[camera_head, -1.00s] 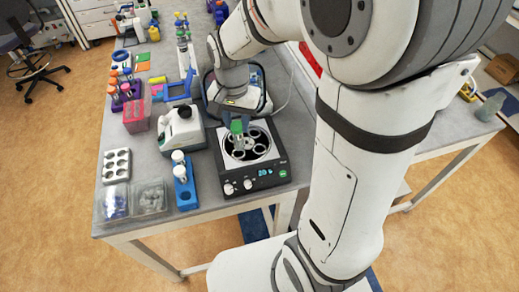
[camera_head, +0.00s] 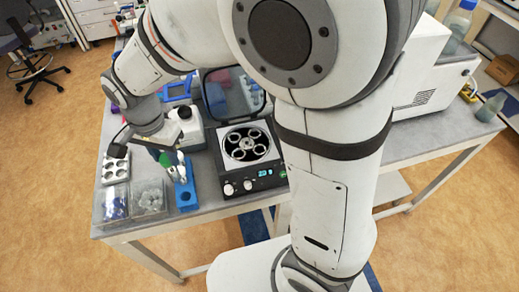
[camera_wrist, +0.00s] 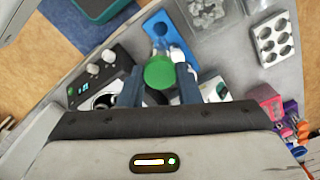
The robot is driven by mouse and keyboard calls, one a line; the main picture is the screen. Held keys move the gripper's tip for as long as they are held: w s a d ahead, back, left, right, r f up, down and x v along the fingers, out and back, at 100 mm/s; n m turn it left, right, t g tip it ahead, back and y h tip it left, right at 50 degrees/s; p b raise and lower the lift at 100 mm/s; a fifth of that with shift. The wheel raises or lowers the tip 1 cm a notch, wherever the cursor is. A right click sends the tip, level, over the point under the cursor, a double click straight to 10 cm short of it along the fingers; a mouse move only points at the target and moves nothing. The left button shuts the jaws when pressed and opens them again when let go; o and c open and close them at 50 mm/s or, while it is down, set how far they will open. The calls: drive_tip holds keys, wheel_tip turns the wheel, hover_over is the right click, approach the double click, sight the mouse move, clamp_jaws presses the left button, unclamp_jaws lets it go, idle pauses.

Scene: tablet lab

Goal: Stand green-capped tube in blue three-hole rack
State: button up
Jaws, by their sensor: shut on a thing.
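My gripper (camera_head: 162,150) is shut on the green-capped tube (camera_head: 165,160), just above the blue rack. In the wrist view, the green cap (camera_wrist: 159,73) sits between the two fingers of my gripper (camera_wrist: 160,84), with the clear tube body pointing away towards the rack. The blue three-hole rack (camera_head: 186,199) stands on the bench; its front end is bare. It also shows in the wrist view (camera_wrist: 187,36), where an empty hole shows near its far end. White-capped tubes (camera_wrist: 178,55) stand in the rack, partly hidden by the held tube.
The open centrifuge (camera_head: 265,182) is right of the rack, its lid raised. Clear bins (camera_head: 149,198) and a white holed block (camera_head: 115,170) are to the left. A white instrument (camera_head: 190,128) stands behind the rack. The bench front edge is close.

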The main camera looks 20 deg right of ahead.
drive_tip(key=shift+f, duration=0.1)
drive_tip(key=b, duration=0.3)
hover_over(177, 180)
drive_tip(key=w, duration=0.1)
drive_tip(key=shift+w+a+f, duration=0.1)
drive_tip(key=shift+f, duration=0.95)
drive_tip(key=shift+w+a+f, duration=0.1)
drive_tip(key=shift+f, duration=0.9)
drive_tip(key=shift+f+b, duration=1.9)
drive_tip(key=shift+f, duration=0.2)
drive_tip(key=shift+f, duration=0.25)
drive_tip(key=shift+f+b, duration=0.25)
drive_tip(key=shift+b, duration=0.15)
drive_tip(key=shift+f, duration=0.25)
drive_tip(key=shift+f+b, duration=0.4)
drive_tip(key=shift+b, duration=0.1)
drive_tip(key=shift+f, duration=0.35)
